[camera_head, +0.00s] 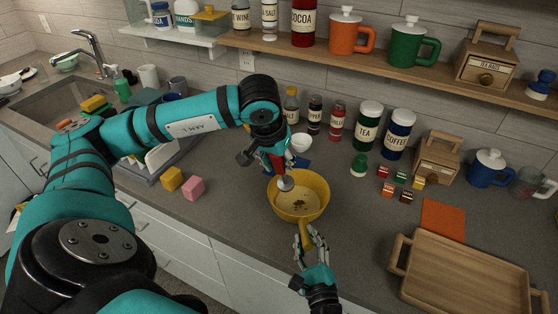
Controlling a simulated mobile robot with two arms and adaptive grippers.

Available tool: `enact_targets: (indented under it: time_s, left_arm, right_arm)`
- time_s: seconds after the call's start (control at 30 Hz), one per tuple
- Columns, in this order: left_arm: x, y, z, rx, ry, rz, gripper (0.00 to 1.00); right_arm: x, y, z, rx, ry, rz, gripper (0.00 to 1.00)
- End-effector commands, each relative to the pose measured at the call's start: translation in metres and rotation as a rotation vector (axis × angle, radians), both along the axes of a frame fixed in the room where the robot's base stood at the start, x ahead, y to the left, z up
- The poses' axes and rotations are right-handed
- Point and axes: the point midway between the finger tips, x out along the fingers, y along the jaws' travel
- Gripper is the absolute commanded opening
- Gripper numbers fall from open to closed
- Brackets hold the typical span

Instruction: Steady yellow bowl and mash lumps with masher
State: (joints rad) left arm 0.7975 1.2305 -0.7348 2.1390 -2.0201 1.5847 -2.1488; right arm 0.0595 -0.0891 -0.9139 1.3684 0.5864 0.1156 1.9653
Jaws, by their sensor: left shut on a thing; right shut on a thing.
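A yellow bowl (318,189) stands on the grey counter, with dark lumps (297,209) visible inside it. My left gripper (268,157) is above the bowl's back left side. It is shut on the masher (286,184), whose red grip is partly hidden by the fingers and whose rounded metal end is at the bowl's back left rim. Whether that end touches the bowl or lumps is unclear. My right gripper (308,242) is in front of the bowl, shut on its yellow handle-like part at the near rim.
A wooden tray (462,280) and an orange mat (443,219) lie to the right. Small coloured blocks, tea and coffee jars (398,135) and bottles stand behind. Yellow and pink sponges (193,188) lie to the left. A loaded shelf (390,68) overhangs the back. Counter between sponges and bowl is clear.

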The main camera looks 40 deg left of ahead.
Motion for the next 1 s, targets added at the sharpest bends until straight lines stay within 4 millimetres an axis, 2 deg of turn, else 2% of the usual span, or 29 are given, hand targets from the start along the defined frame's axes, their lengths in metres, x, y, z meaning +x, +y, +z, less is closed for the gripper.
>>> enact_targets:
  time_s: [0.73,0.8,1.0]
  left_arm:
    - [0.000,0.000,-0.065,-0.001,0.001,0.001,0.00]
    - [-0.001,-0.001,-0.079,-0.002,0.004,0.001,0.00]
    - [0.015,-0.015,-0.078,-0.005,-0.003,-0.001,0.00]
  right_arm:
    - [0.000,0.000,0.000,0.000,0.000,-0.001,0.00]
    - [0.000,0.000,0.000,0.000,0.000,-0.001,0.00]
    - [0.000,0.000,0.000,0.001,-0.001,0.000,0.00]
